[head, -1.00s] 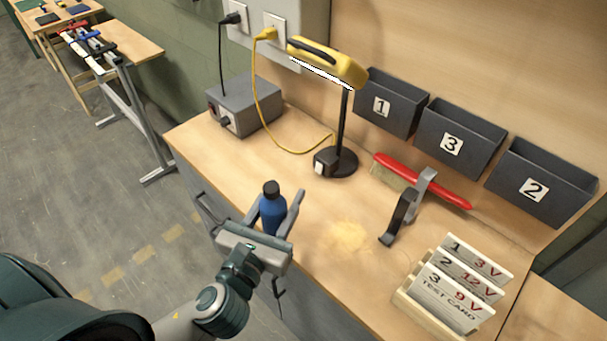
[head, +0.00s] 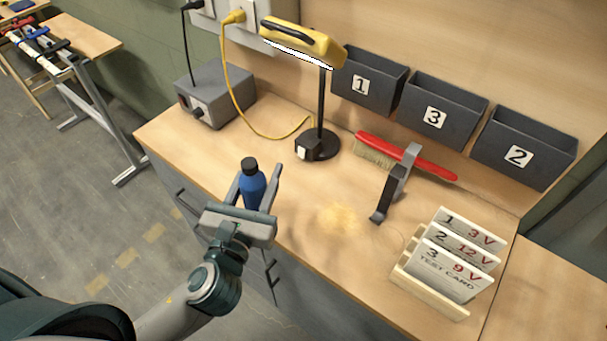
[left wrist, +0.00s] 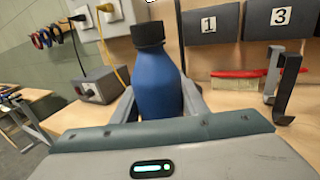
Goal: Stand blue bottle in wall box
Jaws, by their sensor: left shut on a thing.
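The blue bottle (head: 252,186) with a black cap is upright between the fingers of my left gripper (head: 258,183), over the front left part of the bench. In the left wrist view the bottle (left wrist: 157,82) stands between the two grey fingers, which are shut on it. Its lower part is hidden behind the gripper body. Three dark wall boxes hang on the back panel: box 1 (head: 368,92), box 3 (head: 433,125) and box 2 (head: 517,160). Their insides show no contents that I can make out. My right gripper is not in view.
A yellow lamp (head: 303,42) on a black stand rises left of box 1. A card rack (head: 425,290) stands front right. A grey power box (head: 215,100) is at back left.

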